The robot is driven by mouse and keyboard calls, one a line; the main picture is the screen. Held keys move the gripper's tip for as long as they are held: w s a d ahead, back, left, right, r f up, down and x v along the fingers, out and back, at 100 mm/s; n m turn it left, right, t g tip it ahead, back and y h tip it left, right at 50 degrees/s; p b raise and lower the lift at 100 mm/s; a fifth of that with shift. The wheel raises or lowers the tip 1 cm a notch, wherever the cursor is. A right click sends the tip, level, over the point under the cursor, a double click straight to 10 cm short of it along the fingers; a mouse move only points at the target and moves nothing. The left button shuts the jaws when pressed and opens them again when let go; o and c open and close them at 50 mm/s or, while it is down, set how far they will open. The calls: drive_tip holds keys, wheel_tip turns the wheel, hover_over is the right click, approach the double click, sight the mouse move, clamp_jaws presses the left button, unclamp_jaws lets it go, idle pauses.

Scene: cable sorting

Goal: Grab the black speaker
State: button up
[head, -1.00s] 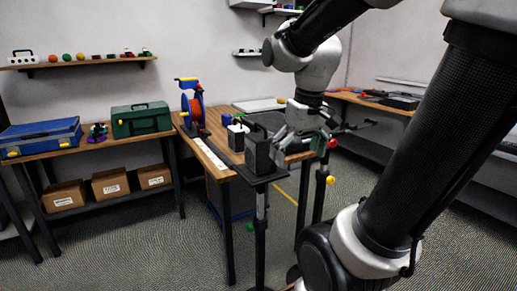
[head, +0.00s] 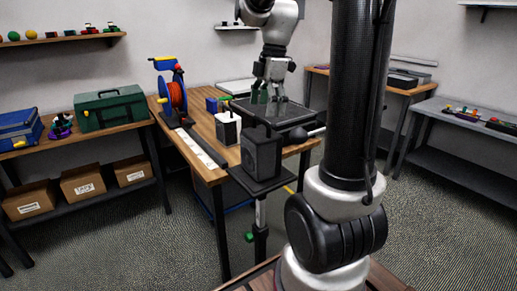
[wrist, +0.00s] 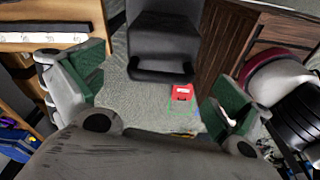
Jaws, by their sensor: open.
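The black speaker (head: 261,153) stands upright on a small dark stand platform (head: 262,184) at the table's near corner in the head view. My gripper (head: 267,98) points down behind and above it, over a black flat case on the table, apart from the speaker. In the wrist view my gripper (wrist: 160,88) is open, its green-padded fingers spread wide with nothing between them. A dark grey boxy shape (wrist: 160,40) lies beyond the fingers there; I cannot tell for certain that it is the speaker.
A green toolbox (head: 110,108) is on the left bench. A red item (wrist: 181,94) shows below in the wrist view.

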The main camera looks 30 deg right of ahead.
sight(261, 132)
drive_tip(key=shift+s+n, duration=0.2)
drive_tip(key=shift+n, duration=0.7)
drive_tip(key=shift+a+f, duration=0.1)
drive_tip(key=shift+f, duration=0.15)
drive_tip(key=f, duration=0.2)
drive_tip(key=a+f, duration=0.1)
drive_tip(key=f, duration=0.4)
drive_tip(key=shift+w+a+f, duration=0.1)
drive_tip(key=shift+a, duration=0.2)
drive_tip(key=shift+c, duration=0.4)
drive_tip(key=c, duration=1.4)
drive_tip(key=shift+c, duration=1.3)
